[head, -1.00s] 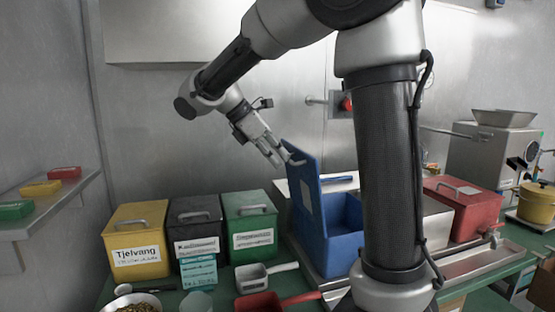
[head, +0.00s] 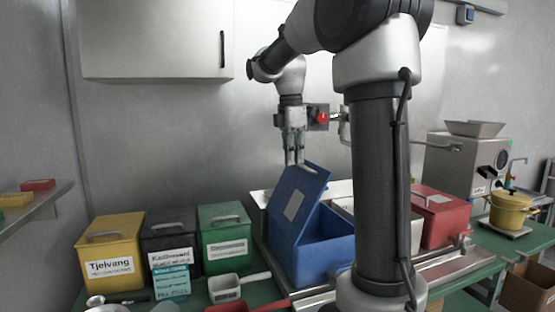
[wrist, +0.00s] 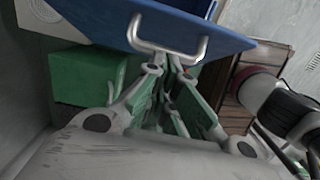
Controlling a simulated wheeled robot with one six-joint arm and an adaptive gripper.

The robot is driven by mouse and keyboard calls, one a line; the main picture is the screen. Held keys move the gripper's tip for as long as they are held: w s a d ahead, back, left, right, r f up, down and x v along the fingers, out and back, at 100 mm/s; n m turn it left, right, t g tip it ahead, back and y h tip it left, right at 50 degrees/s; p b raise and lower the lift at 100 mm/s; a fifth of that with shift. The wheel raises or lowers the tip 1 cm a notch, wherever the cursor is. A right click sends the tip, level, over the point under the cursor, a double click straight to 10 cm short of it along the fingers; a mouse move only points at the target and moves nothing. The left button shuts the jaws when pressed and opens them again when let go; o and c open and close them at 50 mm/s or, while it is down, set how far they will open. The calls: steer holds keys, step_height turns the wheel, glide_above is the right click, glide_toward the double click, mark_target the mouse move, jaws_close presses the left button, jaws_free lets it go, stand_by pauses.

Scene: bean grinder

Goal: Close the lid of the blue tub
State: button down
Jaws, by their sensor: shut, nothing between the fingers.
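The blue tub (head: 322,260) stands on the metal tray right of the green bin. Its blue lid (head: 293,207) is hinged on the left side and tilted, partly open, leaning over the tub. My gripper (head: 294,162) is shut and empty, pointing down at the lid's raised upper edge, by the lid's metal handle (head: 307,169). In the wrist view the lid's underside or edge (wrist: 170,22) fills the top, with the handle (wrist: 168,45) just beyond my fingertips (wrist: 168,68). I cannot tell whether they touch.
Yellow (head: 112,249), black (head: 168,238) and green (head: 225,234) lidded bins stand left of the tub. A red bin (head: 442,214) stands to the right behind my arm. A white scoop (head: 226,288) lies in front.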

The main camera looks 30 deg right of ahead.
steer(key=shift+s+d+f+t+y, duration=0.25)
steer(key=shift+s+d+f+y, duration=0.7)
steer(key=shift+d+f, duration=1.8)
steer(key=shift+s+d+f+t+y, duration=0.3)
steer(key=shift+d+f+y, duration=1.3)
steer(key=shift+d+f, duration=1.2)
steer(key=shift+s+d+f+t+y, duration=0.25)
steer(key=shift+s+d+f+y, duration=0.35)
steer(key=shift+d+f+y, duration=1.95)
steer(key=d+r+h, duration=0.1)
steer(key=h, duration=0.1)
steer(key=shift+d+h, duration=0.3)
steer(key=shift+d, duration=0.1)
steer(key=shift+r, duration=0.1)
step_height(320, 180, up, 10)
